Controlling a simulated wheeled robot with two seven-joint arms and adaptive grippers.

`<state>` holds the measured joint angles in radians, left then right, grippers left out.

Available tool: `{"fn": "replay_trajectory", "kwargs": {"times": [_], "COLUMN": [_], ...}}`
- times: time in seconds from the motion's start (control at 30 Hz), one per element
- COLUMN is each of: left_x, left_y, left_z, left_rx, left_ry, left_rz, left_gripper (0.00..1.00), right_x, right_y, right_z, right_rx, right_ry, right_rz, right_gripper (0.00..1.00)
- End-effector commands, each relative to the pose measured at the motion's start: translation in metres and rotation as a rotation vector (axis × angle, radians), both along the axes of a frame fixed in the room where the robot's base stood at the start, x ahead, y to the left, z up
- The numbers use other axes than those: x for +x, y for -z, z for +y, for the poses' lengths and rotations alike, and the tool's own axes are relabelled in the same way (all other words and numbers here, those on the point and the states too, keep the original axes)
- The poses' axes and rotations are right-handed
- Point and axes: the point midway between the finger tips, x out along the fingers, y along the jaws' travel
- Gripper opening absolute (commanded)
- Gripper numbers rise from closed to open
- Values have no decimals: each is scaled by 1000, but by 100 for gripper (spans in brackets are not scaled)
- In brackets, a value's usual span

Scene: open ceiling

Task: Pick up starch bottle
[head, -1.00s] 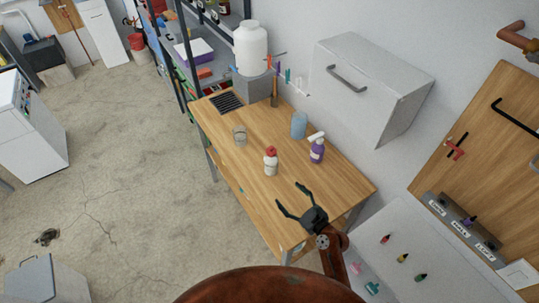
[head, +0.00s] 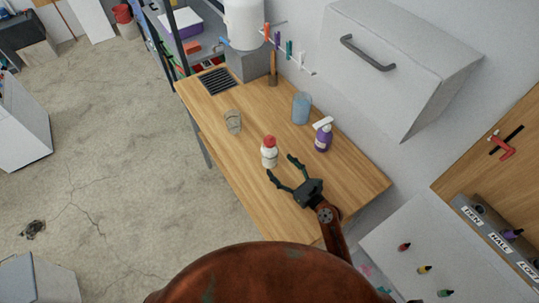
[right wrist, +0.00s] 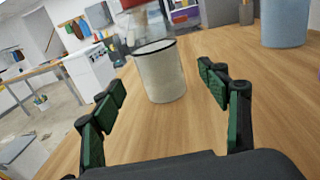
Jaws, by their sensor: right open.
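A white bottle with a red cap (head: 269,153) stands upright on the wooden table in the head view. A purple spray bottle with a white top (head: 323,137) stands to its right. The labels are too small to read, so I cannot tell which is named starch. My right gripper (head: 280,165) is open and empty, its fingertips close beside the red-capped bottle. In the right wrist view, a pale cylinder with a dark rim (right wrist: 161,74) stands beyond and between the open fingers (right wrist: 165,88). It fits the bottle's position. My left gripper is out of view.
On the wooden table (head: 228,161) stand a clear glass (head: 233,121) and a blue cup (head: 301,108), farther back. A grey wall cabinet (head: 398,65) hangs to the right. The table's front left strip is bare.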

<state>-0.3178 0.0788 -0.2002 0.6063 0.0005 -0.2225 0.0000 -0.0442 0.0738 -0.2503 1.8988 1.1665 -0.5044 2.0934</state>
Motion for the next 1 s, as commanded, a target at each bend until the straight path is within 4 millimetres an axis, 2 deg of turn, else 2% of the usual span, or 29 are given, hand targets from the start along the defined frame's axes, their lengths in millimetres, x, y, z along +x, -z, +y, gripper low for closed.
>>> {"fn": "replay_trajectory", "kwargs": {"times": [0.2,0.33,0.6,0.87,1.0], "left_x": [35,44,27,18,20], "left_y": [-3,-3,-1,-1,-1], "left_z": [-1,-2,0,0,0], "left_rx": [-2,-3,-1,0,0], "left_ry": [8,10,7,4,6], "left_rz": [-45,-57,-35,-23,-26], "left_gripper": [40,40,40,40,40], "right_x": [13,28,53,55,55], "right_y": [-3,-4,-3,-3,-3], "right_z": [11,24,45,46,46], "right_rx": [3,2,1,1,1], "right_ry": [0,0,1,1,1], "right_rz": [0,-1,-1,-1,-1], "right_gripper": [68,68,68,68,59]}}
